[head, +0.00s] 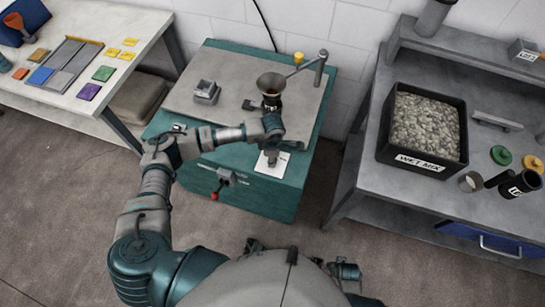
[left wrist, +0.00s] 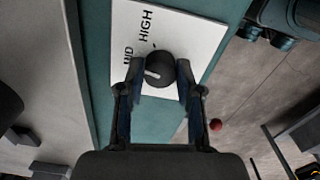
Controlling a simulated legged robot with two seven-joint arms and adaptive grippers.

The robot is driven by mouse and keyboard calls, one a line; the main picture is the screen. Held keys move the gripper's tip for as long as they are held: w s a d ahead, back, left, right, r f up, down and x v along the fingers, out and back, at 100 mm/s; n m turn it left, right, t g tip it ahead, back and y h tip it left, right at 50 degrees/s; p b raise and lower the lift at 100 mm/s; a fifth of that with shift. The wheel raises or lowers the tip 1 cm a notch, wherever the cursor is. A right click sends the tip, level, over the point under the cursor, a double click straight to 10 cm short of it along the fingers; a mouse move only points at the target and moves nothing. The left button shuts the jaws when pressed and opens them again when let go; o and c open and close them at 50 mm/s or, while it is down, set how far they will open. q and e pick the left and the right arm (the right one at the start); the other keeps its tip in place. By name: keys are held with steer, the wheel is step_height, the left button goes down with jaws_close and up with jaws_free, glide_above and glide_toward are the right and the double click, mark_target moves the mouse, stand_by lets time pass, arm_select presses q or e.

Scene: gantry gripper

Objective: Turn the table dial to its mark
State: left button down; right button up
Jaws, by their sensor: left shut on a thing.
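The dial is a dark round knob (left wrist: 157,68) with a white pointer line, on a white plate (left wrist: 185,32) lettered HIGH and MID. In the left wrist view the pointer line points left, towards the MID side. A short dark tick shows on the plate near HIGH. My left gripper (left wrist: 157,82) is shut on the knob, one finger on each side. In the head view, the white plate (head: 265,171) lies at the front of the green cabinet top, and my left gripper (head: 271,155) is over it, hiding most of the knob.
The green cabinet (head: 240,199) carries a funnel (head: 271,82) and a small grey block (head: 206,92) behind my arm. A red-tipped lever (head: 215,195) sticks out of its front. A bench on the right holds a black WET MIX bin (head: 420,159); a left table (head: 45,99) holds coloured tiles.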

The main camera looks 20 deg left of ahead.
arm_select(q)
steer(key=c, duration=0.8)
jaws_free()
steer(key=shift+o, duration=0.2)
step_height(320, 180, up, 12)
steer(key=shift+w, duration=0.1)
